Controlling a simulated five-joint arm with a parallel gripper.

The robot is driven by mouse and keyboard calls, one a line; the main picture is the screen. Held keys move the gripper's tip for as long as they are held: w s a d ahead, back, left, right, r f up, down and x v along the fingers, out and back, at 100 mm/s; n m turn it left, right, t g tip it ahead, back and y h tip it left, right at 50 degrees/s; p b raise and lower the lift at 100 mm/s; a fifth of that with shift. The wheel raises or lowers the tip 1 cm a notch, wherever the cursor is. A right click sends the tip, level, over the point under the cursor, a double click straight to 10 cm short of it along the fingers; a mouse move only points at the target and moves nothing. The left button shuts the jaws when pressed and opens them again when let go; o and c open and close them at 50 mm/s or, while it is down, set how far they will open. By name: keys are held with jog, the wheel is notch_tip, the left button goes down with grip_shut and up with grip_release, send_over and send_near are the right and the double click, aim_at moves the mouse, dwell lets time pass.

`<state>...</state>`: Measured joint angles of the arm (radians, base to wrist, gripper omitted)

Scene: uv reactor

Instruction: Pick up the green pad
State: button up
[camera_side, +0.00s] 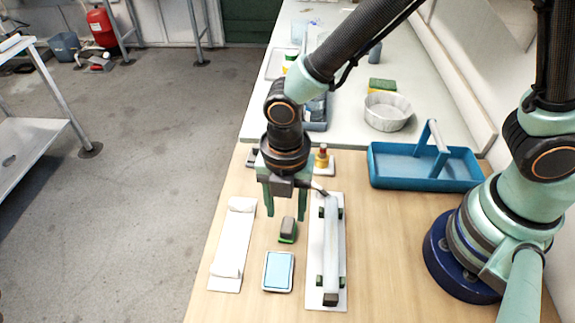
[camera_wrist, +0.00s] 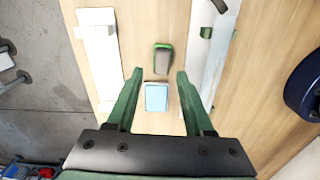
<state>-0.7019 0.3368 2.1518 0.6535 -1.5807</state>
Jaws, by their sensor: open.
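A small dark grey block with a green edge (camera_side: 288,230), the likeliest green pad, sits on the wooden table. It also shows in the wrist view (camera_wrist: 163,60), just beyond my fingertips. My gripper (camera_side: 287,213) points down above the table, its green fingers apart with nothing held between them. In the wrist view my gripper (camera_wrist: 158,75) frames a light blue pad in a white-rimmed holder (camera_wrist: 156,97). That blue pad (camera_side: 278,271) lies in front of the block in the side view.
A long white tube on a plate (camera_side: 331,245) lies right of the block, and a white strip with raised ends (camera_side: 233,245) lies left. A blue tray with a handle (camera_side: 400,184) stands behind right. A green and yellow sponge (camera_side: 381,86) sits on the back bench.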

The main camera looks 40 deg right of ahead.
aim_at(287, 224)
jog(key=shift+d+f, duration=0.15)
jog(key=shift+f, duration=2.75)
grip_shut()
jog(key=shift+r, duration=0.15)
notch_tip(287, 224, up, 20)
